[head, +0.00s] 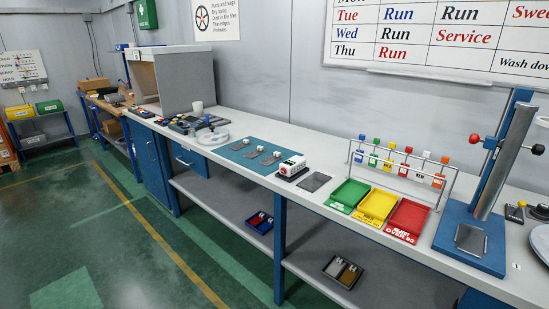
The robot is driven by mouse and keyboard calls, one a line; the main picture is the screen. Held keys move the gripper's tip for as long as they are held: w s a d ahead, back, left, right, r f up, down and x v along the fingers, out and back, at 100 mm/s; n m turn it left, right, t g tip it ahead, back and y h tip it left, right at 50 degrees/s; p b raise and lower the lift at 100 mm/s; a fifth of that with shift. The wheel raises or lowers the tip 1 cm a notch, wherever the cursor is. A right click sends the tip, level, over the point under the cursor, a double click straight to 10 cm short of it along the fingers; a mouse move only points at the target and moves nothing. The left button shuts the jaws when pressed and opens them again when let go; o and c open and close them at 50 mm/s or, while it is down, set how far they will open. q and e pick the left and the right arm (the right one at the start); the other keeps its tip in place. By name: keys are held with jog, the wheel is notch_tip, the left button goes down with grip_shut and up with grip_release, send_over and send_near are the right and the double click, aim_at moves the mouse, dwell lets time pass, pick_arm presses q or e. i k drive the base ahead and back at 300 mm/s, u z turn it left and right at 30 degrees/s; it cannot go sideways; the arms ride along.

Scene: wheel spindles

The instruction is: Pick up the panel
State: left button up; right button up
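Several small grey flat panels lie on the teal mat (236,156) on the long bench; one of them is this grey panel (270,158), and small white blocks sit on or beside them. A dark grey flat plate (314,182) lies alone on the bench right of a white device (291,167). Another grey plate (471,239) lies on the blue base of the press stand (478,222). I cannot tell which of these the task calls the panel. Neither of my grippers shows in the head view.
Green (348,195), yellow (377,206) and red (408,219) trays stand in a row before a white rack (398,157) with coloured tags. A white round dish (213,137) sits farther left. Floor at left is clear.

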aim_at(269, 161)
jog(key=z, duration=0.3)
jog(key=i, duration=0.45)
jog(key=z, duration=0.6)
jog(key=i, duration=0.75)
jog(key=z, duration=0.05)
